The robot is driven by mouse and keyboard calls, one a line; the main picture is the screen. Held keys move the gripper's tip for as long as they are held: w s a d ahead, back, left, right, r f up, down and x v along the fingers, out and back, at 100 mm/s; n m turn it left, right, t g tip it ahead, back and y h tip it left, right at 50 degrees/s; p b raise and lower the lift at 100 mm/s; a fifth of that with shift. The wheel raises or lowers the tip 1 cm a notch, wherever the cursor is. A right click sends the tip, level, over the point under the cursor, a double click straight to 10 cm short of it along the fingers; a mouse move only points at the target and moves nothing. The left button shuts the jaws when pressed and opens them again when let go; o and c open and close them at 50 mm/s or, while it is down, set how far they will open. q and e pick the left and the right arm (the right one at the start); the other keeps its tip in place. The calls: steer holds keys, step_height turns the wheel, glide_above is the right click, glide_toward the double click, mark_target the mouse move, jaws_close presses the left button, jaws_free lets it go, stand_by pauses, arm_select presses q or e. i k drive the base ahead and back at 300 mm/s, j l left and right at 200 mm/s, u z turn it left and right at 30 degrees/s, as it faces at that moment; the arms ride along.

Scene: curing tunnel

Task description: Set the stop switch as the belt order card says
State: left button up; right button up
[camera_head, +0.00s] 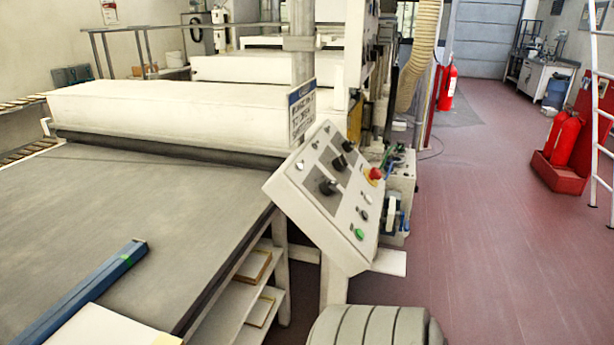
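A tilted white control panel (325,195) stands at the right front corner of the tunnel machine. A red mushroom-shaped button on a yellow base (374,175), which looks like the stop switch, is at its right upper edge. I cannot tell whether it is pressed in or out. The panel also bears several black knobs (328,186) and a green button (359,234). A white sign with a blue top (302,112) stands just behind the panel; its writing is too small to read. I cannot tell whether it is the belt order card. Neither gripper is in view.
The wide grey belt (130,205) fills the left, with a blue bar (85,290) and a pale sheet (110,328) at its front. A grey banded rounded object (372,325) is below the panel. The red floor (480,220) to the right is clear up to fire extinguishers (565,140).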

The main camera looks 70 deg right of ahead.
mark_target(348, 146)
steer(key=z, duration=2.5)
steer(key=i+l+z, duration=0.2)
steer(key=l, duration=0.2)
steer(key=i+l+z, duration=0.15)
steer(key=l, duration=0.2)
steer(key=i+l, duration=0.3)
steer(key=i, duration=0.15)
steer(key=i+l, duration=0.25)
steer(key=i, duration=0.15)
steer(key=i+l+z, duration=0.1)
steer(key=i+l, duration=0.2)
steer(key=i, duration=0.15)
steer(key=i+l, duration=0.25)
steer(key=i, duration=0.2)
steer(key=i+l+u, duration=0.1)
steer(key=i+u, duration=0.15)
steer(key=u, duration=0.25)
steer(key=i+l+u, duration=0.2)
steer(key=u, duration=0.25)
steer(key=i+l+u, duration=0.25)
steer(key=u, duration=0.25)
steer(key=i+l+u, duration=0.2)
steer(key=l+u, duration=0.25)
steer(key=j, duration=0.1)
